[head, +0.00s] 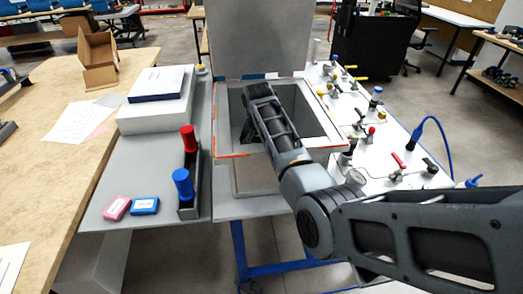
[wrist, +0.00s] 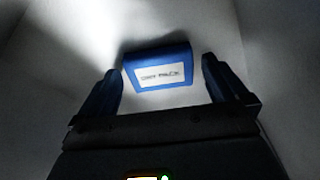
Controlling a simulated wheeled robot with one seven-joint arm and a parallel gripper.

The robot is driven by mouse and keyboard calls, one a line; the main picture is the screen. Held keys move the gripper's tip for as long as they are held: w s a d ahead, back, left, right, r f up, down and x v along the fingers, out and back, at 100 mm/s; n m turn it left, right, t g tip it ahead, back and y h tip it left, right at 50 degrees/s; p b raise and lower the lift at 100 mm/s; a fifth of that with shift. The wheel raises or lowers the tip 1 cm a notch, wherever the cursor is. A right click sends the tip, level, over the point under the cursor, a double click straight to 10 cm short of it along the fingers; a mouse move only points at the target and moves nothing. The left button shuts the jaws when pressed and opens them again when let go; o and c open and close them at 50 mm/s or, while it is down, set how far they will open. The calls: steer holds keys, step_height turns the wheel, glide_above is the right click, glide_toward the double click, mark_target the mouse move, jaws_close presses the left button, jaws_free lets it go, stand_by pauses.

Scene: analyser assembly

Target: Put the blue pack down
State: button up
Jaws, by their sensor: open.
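In the wrist view a blue pack (wrist: 158,68) with a white label lies on a pale surface, between and slightly beyond my fingertips. My gripper (wrist: 161,64) is open, with one finger on each side of the pack and visible gaps. In the head view my arm reaches into the open grey box (head: 225,122). The fingertips and the pack inside are hidden there by the arm and box wall. Another blue pack (head: 145,205) lies on the grey side table, next to a pink pack (head: 117,207).
The box's raised lid (head: 255,40) stands behind the opening. A rack (head: 189,212) with red and blue capped items stands left of the box. A white case (head: 158,113) is farther left. Valves and fittings crowd the white panel (head: 390,140) at right.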

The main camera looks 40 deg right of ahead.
step_height(320, 180, up, 12)
steer(key=s+a, duration=0.1)
steer(key=shift+a+b, duration=0.25)
steer(key=shift+b, duration=0.2)
steer(key=shift+c, duration=0.4)
stand_by(0.9)
